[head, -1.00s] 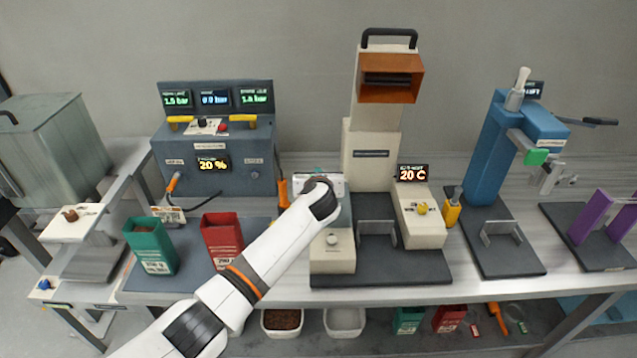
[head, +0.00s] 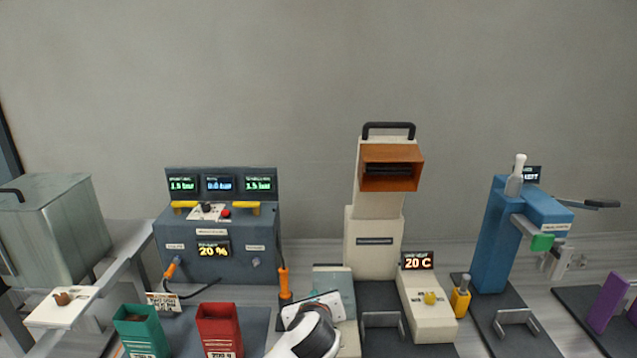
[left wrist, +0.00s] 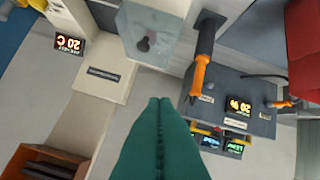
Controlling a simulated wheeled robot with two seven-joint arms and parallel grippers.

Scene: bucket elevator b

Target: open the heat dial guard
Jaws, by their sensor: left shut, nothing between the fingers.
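A grey-green, glassy panel, which looks like the heat dial guard (head: 338,281), stands raised at the back of the left beige box of the heater. In the left wrist view the guard (left wrist: 176,30) is above the fingertips, with a small dark knob (left wrist: 145,43) within its outline. I cannot tell its exact angle. The dial is hidden behind my left arm in the head view. My left gripper (head: 312,305) is by the guard, its fingers mostly hidden. Its green fingers (left wrist: 160,102) are shut and empty in the left wrist view. My right gripper is not in view.
The beige heater tower (head: 375,240) rises beside the guard, with a 20 C display (head: 417,261) to its right. An orange-handled tool (head: 284,283) stands close on the left. Red (head: 220,330) and green (head: 139,330) containers are at the front left.

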